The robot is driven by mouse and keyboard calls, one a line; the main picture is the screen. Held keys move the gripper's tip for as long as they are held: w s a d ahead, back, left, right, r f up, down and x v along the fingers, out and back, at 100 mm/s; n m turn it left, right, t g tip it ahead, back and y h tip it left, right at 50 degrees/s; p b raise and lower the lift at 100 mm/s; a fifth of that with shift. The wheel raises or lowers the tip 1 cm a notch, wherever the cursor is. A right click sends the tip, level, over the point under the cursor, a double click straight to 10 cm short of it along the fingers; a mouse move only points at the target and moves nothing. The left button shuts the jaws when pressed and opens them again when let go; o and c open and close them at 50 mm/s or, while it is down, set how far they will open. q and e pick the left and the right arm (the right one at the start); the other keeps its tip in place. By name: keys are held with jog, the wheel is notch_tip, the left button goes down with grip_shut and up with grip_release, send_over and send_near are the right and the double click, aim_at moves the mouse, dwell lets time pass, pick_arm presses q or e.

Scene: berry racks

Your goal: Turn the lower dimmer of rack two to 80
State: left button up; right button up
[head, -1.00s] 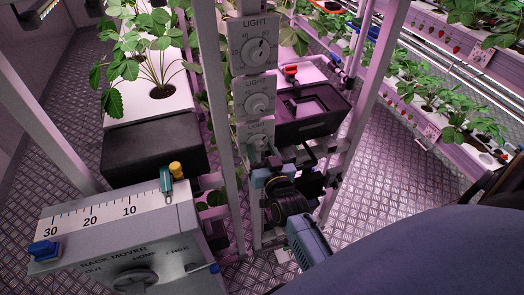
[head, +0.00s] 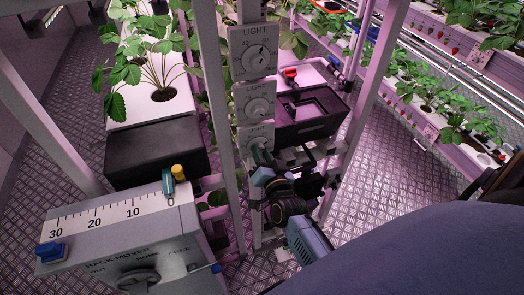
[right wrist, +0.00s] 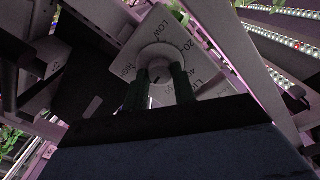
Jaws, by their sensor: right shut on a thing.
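Three grey LIGHT dimmer plates are stacked on a rack post in the head view: the top dimmer (head: 256,57), the middle dimmer (head: 257,107) and the lowest dimmer (head: 246,135). My right gripper (head: 260,156) is at the lowest dimmer and partly covers its knob. In the right wrist view, my dark right fingers (right wrist: 163,88) are on either side of the pale round knob (right wrist: 158,57) and shut on it. The knob's exact setting cannot be read. My left gripper is out of view.
A grey rack mover box (head: 130,245) with a scale and a knob stands at the lower left. A black bin (head: 155,150) is behind it. White rack posts (head: 365,95) stand close to the right arm. Metal floor lies open at the right.

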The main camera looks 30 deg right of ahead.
jog(key=o, duration=1)
jog(key=v, duration=1.3)
jog(key=shift+s+a+b, duration=0.15)
jog(key=shift+s+b, duration=0.05)
jog(key=shift+b, duration=0.2)
